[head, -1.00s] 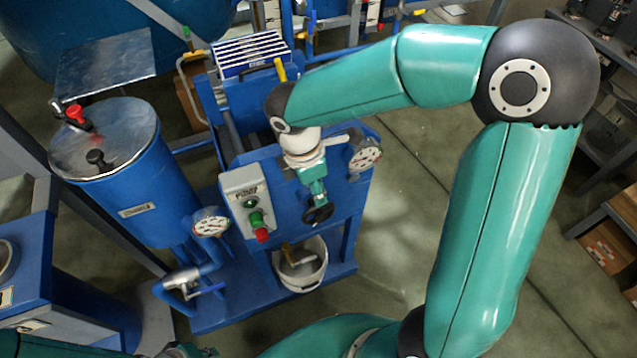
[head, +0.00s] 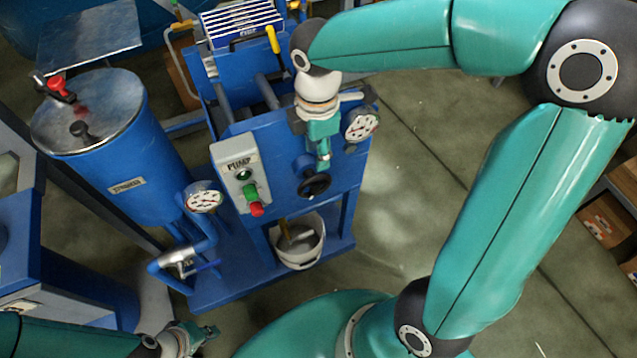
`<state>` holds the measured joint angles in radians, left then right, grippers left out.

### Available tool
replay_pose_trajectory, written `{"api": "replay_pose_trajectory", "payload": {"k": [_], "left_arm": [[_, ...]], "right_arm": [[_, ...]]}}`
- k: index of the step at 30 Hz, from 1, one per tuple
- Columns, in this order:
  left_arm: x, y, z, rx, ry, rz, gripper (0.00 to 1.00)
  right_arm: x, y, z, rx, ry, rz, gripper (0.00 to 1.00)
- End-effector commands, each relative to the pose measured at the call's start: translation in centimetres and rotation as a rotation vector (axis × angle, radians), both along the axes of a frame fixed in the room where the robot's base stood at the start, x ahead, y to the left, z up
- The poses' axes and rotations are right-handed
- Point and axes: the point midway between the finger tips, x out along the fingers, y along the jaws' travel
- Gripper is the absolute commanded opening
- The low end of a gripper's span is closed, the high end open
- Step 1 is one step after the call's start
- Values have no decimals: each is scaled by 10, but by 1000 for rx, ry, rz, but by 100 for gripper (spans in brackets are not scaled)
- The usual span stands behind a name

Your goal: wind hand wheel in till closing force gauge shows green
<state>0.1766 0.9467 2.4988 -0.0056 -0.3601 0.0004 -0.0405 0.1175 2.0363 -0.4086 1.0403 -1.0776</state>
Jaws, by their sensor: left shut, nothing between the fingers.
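The black hand wheel (head: 314,186) sits on the front of the blue press frame (head: 275,195). A round white-faced gauge (head: 361,125) is at the frame's upper right; its needle and colour zones are too small to read. My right gripper (head: 323,162) hangs just above the wheel, pointing down at it, beside the blue hub. I cannot tell whether it touches the wheel or how far its fingers are apart. My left gripper (head: 208,332) is low at the bottom edge, shut and empty, away from the wheel.
A grey pump switch box (head: 238,175) with green and red buttons is left of the wheel. A white bucket (head: 298,262) stands below. A blue tank (head: 125,165) and a second gauge (head: 204,197) are at left.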

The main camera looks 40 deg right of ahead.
Motion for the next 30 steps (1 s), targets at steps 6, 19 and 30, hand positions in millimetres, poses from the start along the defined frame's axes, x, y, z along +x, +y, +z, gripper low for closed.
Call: {"api": "replay_pose_trajectory", "payload": {"k": [6,19,30], "left_arm": [[0,0,-10,0,0,0,0],[0,0,-23,0,0,0,0],[0,0,-24,0,0,0,0]], "right_arm": [[-2,0,-52,1,7,-1,40],[-1,0,-123,0,3,-2,40],[0,0,-130,0,0,-1,40]]}}
